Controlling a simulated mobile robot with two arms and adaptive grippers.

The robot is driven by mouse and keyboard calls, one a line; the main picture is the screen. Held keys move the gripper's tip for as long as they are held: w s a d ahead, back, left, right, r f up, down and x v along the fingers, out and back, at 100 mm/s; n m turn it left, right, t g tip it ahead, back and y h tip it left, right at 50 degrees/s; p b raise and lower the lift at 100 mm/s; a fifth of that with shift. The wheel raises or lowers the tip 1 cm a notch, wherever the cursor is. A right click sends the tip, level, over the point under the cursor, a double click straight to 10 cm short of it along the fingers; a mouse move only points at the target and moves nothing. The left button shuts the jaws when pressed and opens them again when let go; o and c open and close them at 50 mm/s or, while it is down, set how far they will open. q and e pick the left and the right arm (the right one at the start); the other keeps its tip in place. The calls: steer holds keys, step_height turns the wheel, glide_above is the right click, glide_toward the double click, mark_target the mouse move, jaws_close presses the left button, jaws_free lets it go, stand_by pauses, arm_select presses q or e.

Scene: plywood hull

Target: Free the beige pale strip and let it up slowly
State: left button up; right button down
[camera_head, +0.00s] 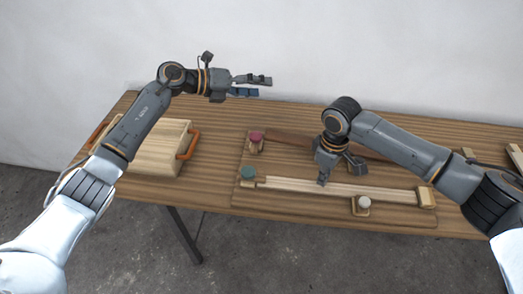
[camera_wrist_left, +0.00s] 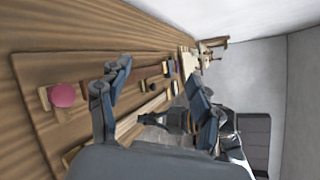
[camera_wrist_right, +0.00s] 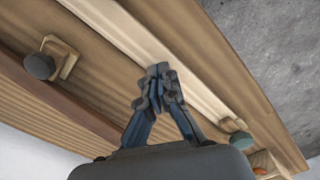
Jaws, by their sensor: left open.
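The beige pale strip (camera_head: 300,184) lies along the front of a wooden board on the table. Its right end meets a wooden block (camera_head: 426,197). A teal knob (camera_head: 248,172) is by its left end, and a white knob (camera_head: 364,202) is at its front edge. I cannot tell whether their clips overlap the strip. My right gripper (camera_head: 322,181) points down at the strip; in the right wrist view its fingers (camera_wrist_right: 160,78) are together over the strip (camera_wrist_right: 165,65), contact unclear. My left gripper (camera_head: 260,86) is open and empty, raised behind the board.
A darker brown strip (camera_head: 290,141) lies farther back, with a magenta knob (camera_head: 257,136) at its left and a dark knob (camera_wrist_right: 40,65) beside it. A wooden box (camera_head: 155,150) with orange handles stands left. Bare table lies between box and board.

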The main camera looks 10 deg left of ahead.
arm_select(q)
steer(key=s+d+f+m+g+y, duration=0.1)
steer(key=s+d+m+g+y, duration=0.1)
steer(key=s+d+m+g, duration=0.45)
steer(key=m+t+y, duration=0.2)
steer(key=m+y, duration=1.3)
glide_toward(248, 171)
steer(key=x, duration=1)
steer(key=shift+f, duration=0.15)
steer(key=shift+c, duration=0.2)
